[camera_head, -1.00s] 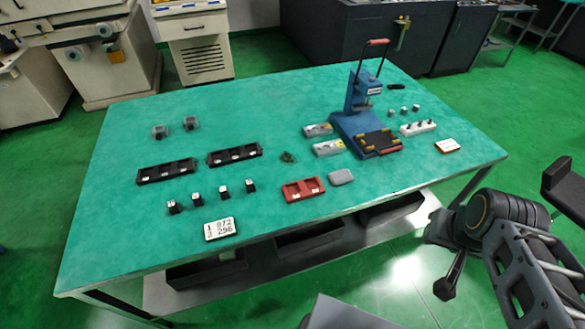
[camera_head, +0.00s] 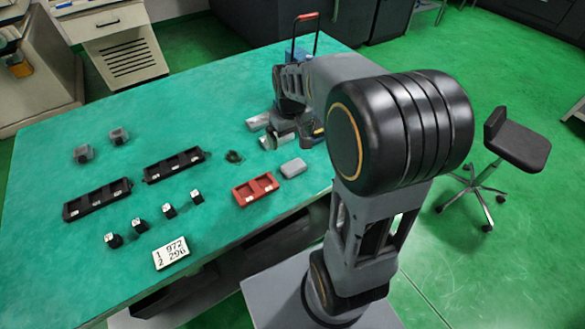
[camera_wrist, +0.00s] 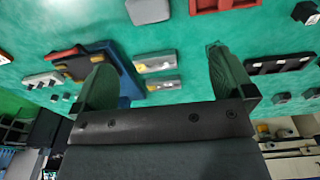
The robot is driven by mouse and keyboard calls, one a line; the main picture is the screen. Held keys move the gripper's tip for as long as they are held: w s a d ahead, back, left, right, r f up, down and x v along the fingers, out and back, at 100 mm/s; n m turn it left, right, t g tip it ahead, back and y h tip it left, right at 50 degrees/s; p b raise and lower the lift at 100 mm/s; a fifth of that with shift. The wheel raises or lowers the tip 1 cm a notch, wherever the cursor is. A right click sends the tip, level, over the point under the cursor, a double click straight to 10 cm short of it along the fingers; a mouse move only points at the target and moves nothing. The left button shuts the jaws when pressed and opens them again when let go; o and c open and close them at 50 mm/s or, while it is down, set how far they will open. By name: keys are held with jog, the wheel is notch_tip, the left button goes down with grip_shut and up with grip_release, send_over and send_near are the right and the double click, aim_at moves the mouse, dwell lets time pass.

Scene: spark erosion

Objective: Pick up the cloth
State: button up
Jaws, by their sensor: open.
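A grey rounded pad (camera_head: 293,168), possibly the folded cloth, lies flat on the green table right of the red tray (camera_head: 255,190). It also shows at the top of the wrist view (camera_wrist: 148,10). A small dark green crumpled thing (camera_head: 234,157) lies farther back; I cannot tell what it is. My gripper (camera_wrist: 158,62) is open and empty above the table, its two fingers wide apart.
Black trays (camera_head: 98,198), several small black blocks and a number card (camera_head: 171,253) are to the left. A stool (camera_head: 518,140) stands right.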

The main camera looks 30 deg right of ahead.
jog(key=w+d+f+g, duration=0.1)
jog(key=w+d+f, duration=0.1)
jog(key=w+f, duration=0.15)
send_over(294, 165)
notch_tip(294, 165, down, 9)
jog(key=shift+a+r, duration=0.15)
jog(key=shift+f, duration=3.05)
jog(key=c, duration=0.6)
jog(key=shift+r, duration=0.1)
